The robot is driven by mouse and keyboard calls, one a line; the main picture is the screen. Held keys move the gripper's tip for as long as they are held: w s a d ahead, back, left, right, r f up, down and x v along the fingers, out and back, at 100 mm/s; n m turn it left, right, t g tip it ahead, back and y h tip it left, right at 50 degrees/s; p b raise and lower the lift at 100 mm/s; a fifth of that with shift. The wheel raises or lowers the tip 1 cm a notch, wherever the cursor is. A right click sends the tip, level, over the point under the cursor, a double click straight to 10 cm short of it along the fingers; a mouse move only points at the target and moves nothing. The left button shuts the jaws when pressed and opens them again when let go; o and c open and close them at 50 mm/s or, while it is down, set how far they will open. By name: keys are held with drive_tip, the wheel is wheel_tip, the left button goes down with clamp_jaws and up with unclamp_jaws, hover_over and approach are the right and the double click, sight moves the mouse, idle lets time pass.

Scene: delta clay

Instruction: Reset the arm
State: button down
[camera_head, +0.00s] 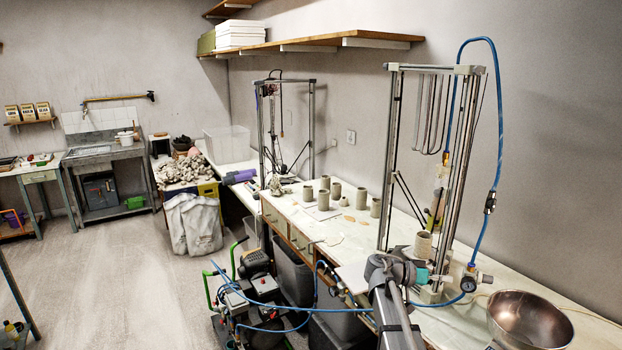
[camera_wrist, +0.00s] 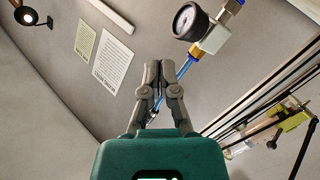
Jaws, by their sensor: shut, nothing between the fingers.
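My gripper (camera_wrist: 158,72) is shut and empty in the wrist view, its two grey fingers together above the teal housing. It points toward the wall and ceiling, with no object between the fingertips. In the head view my arm rises from the bottom edge, in front of the workbench (camera_head: 340,228) and beside the near tall printer frame (camera_head: 391,150).
A pressure gauge (camera_wrist: 190,22) with a blue hose shows close to the gripper; the gauge (camera_head: 468,284) also shows in the head view. A metal bowl (camera_head: 528,318) stands at right. Several clay cylinders (camera_head: 376,207) stand on the bench. Open floor (camera_head: 110,270) lies at left.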

drive_tip(key=s+a+f+n+t+y, duration=0.1)
drive_tip(key=s+a+f+n+y, duration=1.1)
drive_tip(key=s+a+f+y, duration=0.4)
drive_tip(key=s+a, duration=0.1)
drive_tip(key=a, duration=0.2)
drive_tip(key=shift+a+f+n+y, duration=0.2)
drive_tip(key=shift+a+n+y, duration=0.1)
idle(0.5)
